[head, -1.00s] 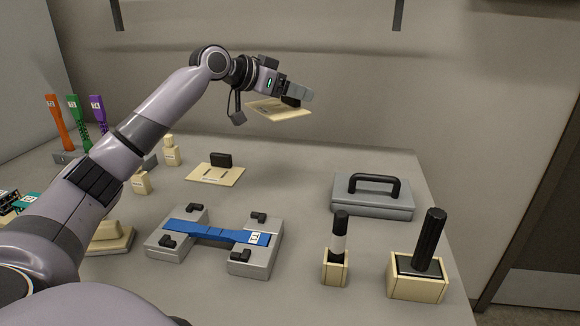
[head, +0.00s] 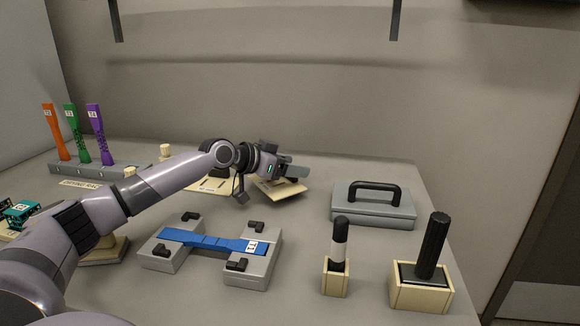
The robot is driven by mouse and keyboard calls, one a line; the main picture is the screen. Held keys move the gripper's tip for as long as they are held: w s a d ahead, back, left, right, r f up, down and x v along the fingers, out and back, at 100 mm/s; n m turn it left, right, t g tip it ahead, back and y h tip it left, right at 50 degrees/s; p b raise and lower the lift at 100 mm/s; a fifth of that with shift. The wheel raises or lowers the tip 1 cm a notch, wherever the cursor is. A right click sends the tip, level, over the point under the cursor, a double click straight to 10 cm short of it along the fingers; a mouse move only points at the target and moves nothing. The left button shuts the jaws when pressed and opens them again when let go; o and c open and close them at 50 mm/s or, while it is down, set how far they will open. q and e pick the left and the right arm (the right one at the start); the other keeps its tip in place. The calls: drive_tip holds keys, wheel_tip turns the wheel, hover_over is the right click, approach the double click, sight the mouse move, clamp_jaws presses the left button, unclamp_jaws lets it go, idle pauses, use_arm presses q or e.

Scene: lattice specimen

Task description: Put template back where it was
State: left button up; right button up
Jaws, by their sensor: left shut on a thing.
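My left gripper (head: 292,174) is shut on the template (head: 277,191), a thin cream plate with a dark grip on top. It holds the plate slightly tilted, low over the back middle of the table; whether the plate touches the surface I cannot tell. A second flat cream plate (head: 203,187) lies on the table just left of it, largely hidden behind my left forearm. My right gripper is not in view.
A blue specimen (head: 212,241) lies across a grey fixture (head: 262,268) with black clamps in front. A grey case (head: 372,212) with a black handle stands right. Two cream holders (head: 421,293) with dark-handled tools stand front right. A rack (head: 98,170) holds orange, green and purple specimens.

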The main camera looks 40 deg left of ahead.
use_arm(q)
drive_tip(key=shift+f+b, duration=0.4)
drive_tip(key=shift+f, duration=0.2)
drive_tip(key=o, duration=1)
